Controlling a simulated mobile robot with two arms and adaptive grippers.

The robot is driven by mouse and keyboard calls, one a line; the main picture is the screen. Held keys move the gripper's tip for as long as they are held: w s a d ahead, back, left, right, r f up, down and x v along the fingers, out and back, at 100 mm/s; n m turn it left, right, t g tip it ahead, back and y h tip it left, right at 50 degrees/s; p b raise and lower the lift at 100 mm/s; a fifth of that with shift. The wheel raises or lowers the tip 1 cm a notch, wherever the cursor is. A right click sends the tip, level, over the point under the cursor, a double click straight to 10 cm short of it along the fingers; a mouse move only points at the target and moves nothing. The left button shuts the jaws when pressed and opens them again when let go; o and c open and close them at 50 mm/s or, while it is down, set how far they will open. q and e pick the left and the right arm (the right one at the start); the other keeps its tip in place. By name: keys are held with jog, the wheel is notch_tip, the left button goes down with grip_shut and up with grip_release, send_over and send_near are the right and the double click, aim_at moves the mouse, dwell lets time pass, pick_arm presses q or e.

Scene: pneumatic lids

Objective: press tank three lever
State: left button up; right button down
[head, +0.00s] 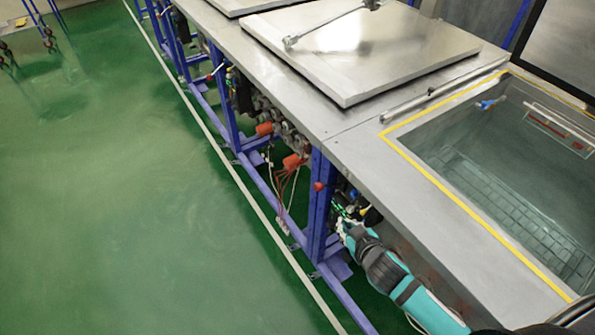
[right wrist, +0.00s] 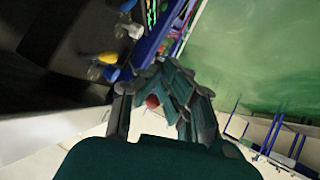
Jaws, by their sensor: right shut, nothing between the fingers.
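The open tank (head: 520,185) with a yellow-edged rim is at the right of the head view, its inside exposed. Under its front edge, by a blue frame post, a small red knob (head: 319,186) shows; it may be a lever's end. My right gripper (head: 345,226) is shut and empty, just below and right of that knob, close to the valves under the tank. In the right wrist view a red ball (right wrist: 152,101) shows by the fingers (right wrist: 166,92); whether they touch it cannot be told. No label shows which tank is three. My left gripper is out of view.
A steel lid (head: 370,55) lies shut on the neighbouring tank. Orange-red parts (head: 291,161) and hoses hang under the bench behind blue posts (head: 318,205). In the wrist view yellow and blue fittings (right wrist: 107,58) are near.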

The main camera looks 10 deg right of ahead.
jog(key=w+a+r+n+t+y, duration=0.1)
jog(key=w+a+r+t+y, duration=0.1)
jog(key=r, duration=0.4)
jog(key=w+a+r+n+t+y, duration=0.1)
jog(key=w+a+r+n+y, duration=0.1)
jog(key=r, duration=0.4)
jog(key=p, duration=0.2)
send_over(315, 188)
jog(key=w+a, duration=0.1)
jog(key=w, duration=0.1)
notch_tip(315, 188, down, 2)
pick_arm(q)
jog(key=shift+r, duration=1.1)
pick_arm(e)
jog(key=shift+t, duration=0.3)
jog(key=shift+s+d+f, duration=0.25)
jog(key=shift+s+f, duration=0.05)
jog(key=shift+f, duration=0.3)
jog(key=shift+s+d+f, duration=0.25)
jog(key=shift+d+f, duration=0.05)
jog(key=shift+f, duration=0.3)
jog(key=shift+s+d+f, duration=0.25)
jog(key=shift+s+f, duration=0.05)
jog(key=shift+f, duration=0.3)
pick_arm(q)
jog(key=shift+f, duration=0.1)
pick_arm(e)
jog(key=shift+a+f, duration=0.1)
